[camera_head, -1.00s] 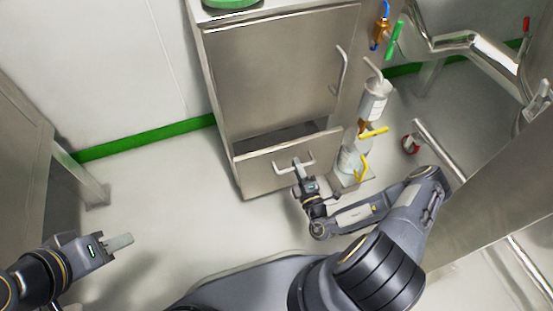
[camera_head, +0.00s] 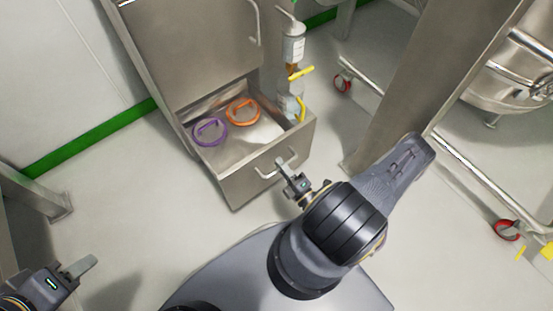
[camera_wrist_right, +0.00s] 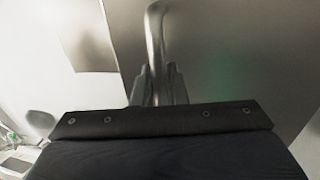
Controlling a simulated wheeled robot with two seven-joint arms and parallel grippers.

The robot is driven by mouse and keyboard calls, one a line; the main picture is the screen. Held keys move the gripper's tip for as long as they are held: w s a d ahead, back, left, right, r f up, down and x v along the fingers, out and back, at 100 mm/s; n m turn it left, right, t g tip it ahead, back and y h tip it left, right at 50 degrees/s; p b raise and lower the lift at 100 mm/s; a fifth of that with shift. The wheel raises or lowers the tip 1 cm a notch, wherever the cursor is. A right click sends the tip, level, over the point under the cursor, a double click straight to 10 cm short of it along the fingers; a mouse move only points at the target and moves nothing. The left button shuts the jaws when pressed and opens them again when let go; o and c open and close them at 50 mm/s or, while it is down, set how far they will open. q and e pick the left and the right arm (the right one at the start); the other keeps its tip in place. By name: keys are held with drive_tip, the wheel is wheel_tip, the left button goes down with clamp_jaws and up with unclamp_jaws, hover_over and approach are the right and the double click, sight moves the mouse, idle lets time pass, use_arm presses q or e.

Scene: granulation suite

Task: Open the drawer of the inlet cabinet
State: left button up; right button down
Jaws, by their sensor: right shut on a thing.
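The inlet cabinet (camera_head: 195,50) is a steel cabinet with a closed upper door. Its bottom drawer (camera_head: 245,188) is pulled well out, and its inside shows. A purple ring-shaped item (camera_head: 210,131) and an orange one (camera_head: 242,111) lie in it. My right gripper (camera_head: 284,167) is at the drawer front, shut on the drawer's bar handle (camera_head: 268,174). In the right wrist view the handle (camera_wrist_right: 155,35) runs down between the fingers (camera_wrist_right: 158,85). My left gripper (camera_head: 80,266) is at the lower left, away from the cabinet; its finger gap is not clear.
A bottle assembly with yellow levers (camera_head: 293,75) hangs beside the cabinet on the right. A steel post (camera_head: 425,80) and pipe frame with red-rimmed casters (camera_head: 507,230) stand further right. Floor left of the drawer is clear.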

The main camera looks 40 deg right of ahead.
use_arm(q)
drive_tip(key=shift+s, duration=0.1)
use_arm(e)
drive_tip(key=shift+s, duration=0.55)
drive_tip(key=c, duration=1.6)
unclamp_jaws()
drive_tip(key=shift+o, duration=0.2)
drive_tip(key=shift+s+f, duration=0.1)
